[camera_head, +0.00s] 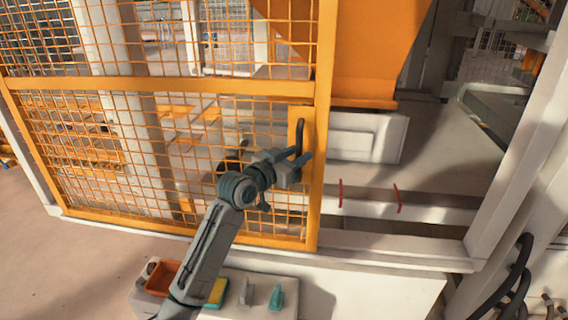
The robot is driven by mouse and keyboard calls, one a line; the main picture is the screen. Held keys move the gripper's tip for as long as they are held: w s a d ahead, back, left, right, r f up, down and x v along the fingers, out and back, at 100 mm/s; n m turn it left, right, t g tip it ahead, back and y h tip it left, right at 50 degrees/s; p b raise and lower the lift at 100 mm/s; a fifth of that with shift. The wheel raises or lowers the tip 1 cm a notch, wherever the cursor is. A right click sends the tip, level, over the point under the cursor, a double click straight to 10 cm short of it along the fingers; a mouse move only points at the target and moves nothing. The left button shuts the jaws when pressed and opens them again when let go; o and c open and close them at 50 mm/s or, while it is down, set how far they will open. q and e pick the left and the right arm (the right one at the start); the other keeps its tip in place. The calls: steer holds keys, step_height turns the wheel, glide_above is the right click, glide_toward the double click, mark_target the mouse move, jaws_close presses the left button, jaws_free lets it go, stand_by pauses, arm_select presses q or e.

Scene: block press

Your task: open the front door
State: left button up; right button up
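The front door (175,86) is an orange-framed wire mesh panel at the left and middle. To the right of its edge is a wide gap up to the pale post, so the door stands open. A dark upright handle (299,135) sits on an orange plate at the door's right edge. My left gripper (304,153) is at the handle's lower end, fingers apart with the handle between the tips. Whether both fingers touch it I cannot tell. My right gripper is not in view.
An orange machine part (365,50) hangs behind the opening, above a pale block (360,138). Two thin red bars (399,198) stand near the sill. A white bench (350,295) with an orange bin (162,276) and small tools is below. Black hoses (518,275) hang at lower right.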

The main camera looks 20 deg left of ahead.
arm_select(q)
steer(key=b+v, duration=0.2)
steer(key=v, duration=0.7)
steer(key=shift+s, duration=0.3)
